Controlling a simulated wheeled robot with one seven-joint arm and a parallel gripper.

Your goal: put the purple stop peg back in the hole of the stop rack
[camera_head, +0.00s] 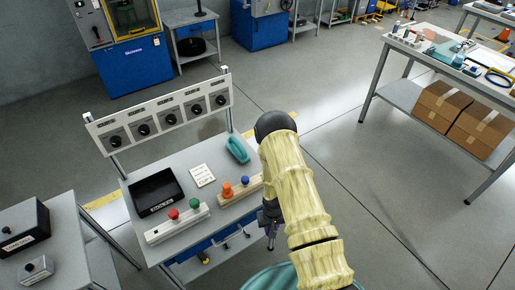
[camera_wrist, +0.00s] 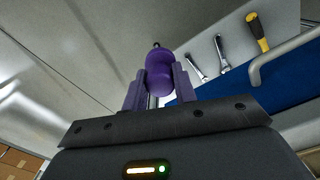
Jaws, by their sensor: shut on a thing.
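The purple stop peg (camera_wrist: 159,72) is between the two fingers of my gripper (camera_wrist: 158,80) in the wrist view, its thin dark tip pointing away from my palm. In the head view my gripper (camera_head: 270,225) hangs beside the bench's right edge, mostly behind my arm, with a bit of purple below it. A pale beige rack (camera_head: 232,200) on the bench holds an orange peg (camera_head: 227,190) and a blue peg (camera_head: 245,181); my arm hides its right end. I cannot see an empty hole.
A white block (camera_head: 178,226) with a red and a green knob, a black tray (camera_head: 156,193), a white card (camera_head: 202,175) and a teal object (camera_head: 237,149) are on the bench. A dial panel (camera_head: 160,112) stands behind. The wrist view shows wrenches and a screwdriver (camera_wrist: 258,32).

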